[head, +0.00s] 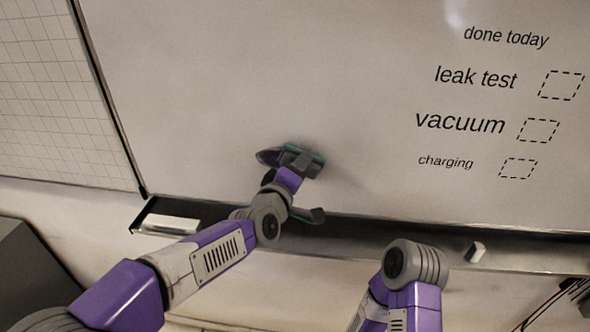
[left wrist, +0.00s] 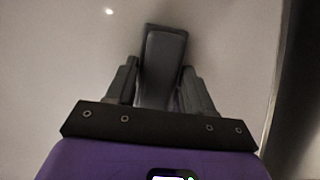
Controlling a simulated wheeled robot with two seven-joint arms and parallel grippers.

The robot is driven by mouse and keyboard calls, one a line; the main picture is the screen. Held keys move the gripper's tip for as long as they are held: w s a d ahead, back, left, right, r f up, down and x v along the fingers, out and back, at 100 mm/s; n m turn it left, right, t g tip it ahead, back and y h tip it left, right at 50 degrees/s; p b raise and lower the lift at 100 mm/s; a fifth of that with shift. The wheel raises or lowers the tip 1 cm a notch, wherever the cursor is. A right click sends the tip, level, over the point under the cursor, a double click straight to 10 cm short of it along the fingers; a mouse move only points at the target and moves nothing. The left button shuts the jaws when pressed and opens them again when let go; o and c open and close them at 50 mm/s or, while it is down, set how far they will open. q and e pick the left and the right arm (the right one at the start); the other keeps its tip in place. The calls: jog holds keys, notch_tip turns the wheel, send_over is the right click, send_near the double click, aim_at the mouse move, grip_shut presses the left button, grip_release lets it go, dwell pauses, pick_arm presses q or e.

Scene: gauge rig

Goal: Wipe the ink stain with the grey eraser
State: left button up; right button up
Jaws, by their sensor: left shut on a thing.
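My left gripper (head: 292,163) is up against the whiteboard, left of the written list. In the left wrist view, its two fingers (left wrist: 160,88) are shut on the dark grey eraser (left wrist: 162,60), which lies at the board surface. In the head view the eraser is mostly hidden by the gripper, and a teal edge shows beside it. No ink stain can be made out clearly; the gripper and eraser cover part of the board.
The whiteboard (head: 200,70) carries printed words and dashed boxes at right. A dark tray ledge (head: 350,238) runs below it, with a white block (head: 165,223) at its left end and a small pale block (head: 477,251) at right. The board's upper left is clear.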

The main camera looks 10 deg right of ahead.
pick_arm(q)
jog(key=a+b, duration=0.2)
jog(key=w+a+b, duration=0.1)
jog(key=a+b, duration=0.1)
jog(key=w+a+b, duration=0.1)
jog(key=a+b, duration=0.1)
jog(key=shift+w+a+f, duration=0.15)
jog(key=shift+w+a, duration=0.05)
jog(key=shift+w+a+b, duration=0.15)
jog(key=shift+a+b, duration=0.45)
jog(key=shift+b, duration=0.3)
